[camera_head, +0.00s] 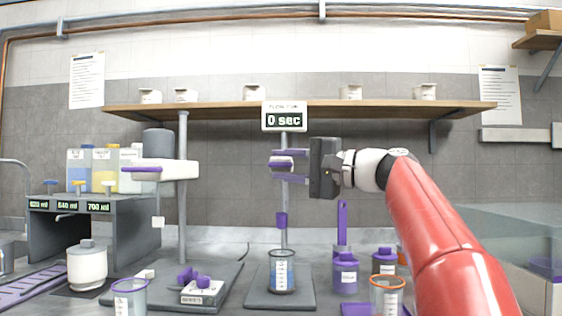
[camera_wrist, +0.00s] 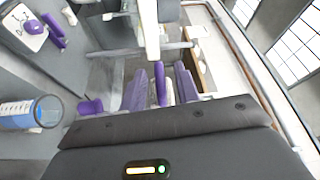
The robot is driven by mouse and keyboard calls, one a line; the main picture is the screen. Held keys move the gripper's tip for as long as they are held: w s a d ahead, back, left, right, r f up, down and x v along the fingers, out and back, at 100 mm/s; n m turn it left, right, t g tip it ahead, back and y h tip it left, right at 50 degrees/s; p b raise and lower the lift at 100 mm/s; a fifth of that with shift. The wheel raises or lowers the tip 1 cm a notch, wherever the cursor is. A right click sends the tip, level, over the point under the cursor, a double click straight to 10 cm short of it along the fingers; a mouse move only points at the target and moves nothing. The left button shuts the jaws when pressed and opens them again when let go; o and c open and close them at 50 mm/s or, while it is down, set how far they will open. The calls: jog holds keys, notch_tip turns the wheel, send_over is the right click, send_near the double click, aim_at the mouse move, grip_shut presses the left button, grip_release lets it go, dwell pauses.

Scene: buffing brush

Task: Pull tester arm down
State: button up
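The flow-time tester stands in the middle of the head view, with a "0 sec" display (camera_head: 284,117) atop a grey post (camera_head: 284,240). Its small white and purple arm (camera_head: 281,163) sticks out at mid height. My gripper (camera_head: 278,164) reaches in from the right, one purple finger above the arm and one below. In the wrist view, the purple end of the arm (camera_wrist: 160,83) lies between my spread fingers (camera_wrist: 160,92). I see gaps beside it; contact cannot be told. A beaker of blue liquid (camera_head: 282,272) stands on the tester's base, also seen in the wrist view (camera_wrist: 30,112).
Left is another stand with a white arm (camera_head: 165,170) and a purple-knobbed box (camera_head: 202,292). A dispenser (camera_head: 92,208) stands far left. Purple bottles (camera_head: 345,274) and an orange-rimmed beaker (camera_head: 387,296) stand right of the tester. A wooden shelf (camera_head: 220,108) runs behind.

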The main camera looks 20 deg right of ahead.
jog(key=shift+w+a, duration=0.4)
jog(key=shift+a, duration=0.1)
jog(key=shift+c, duration=0.2)
grip_shut()
notch_tip(320, 180, down, 12)
jog(key=b, duration=1.1)
jog(key=shift+o, duration=0.2)
grip_release()
jog(key=shift+d, duration=0.1)
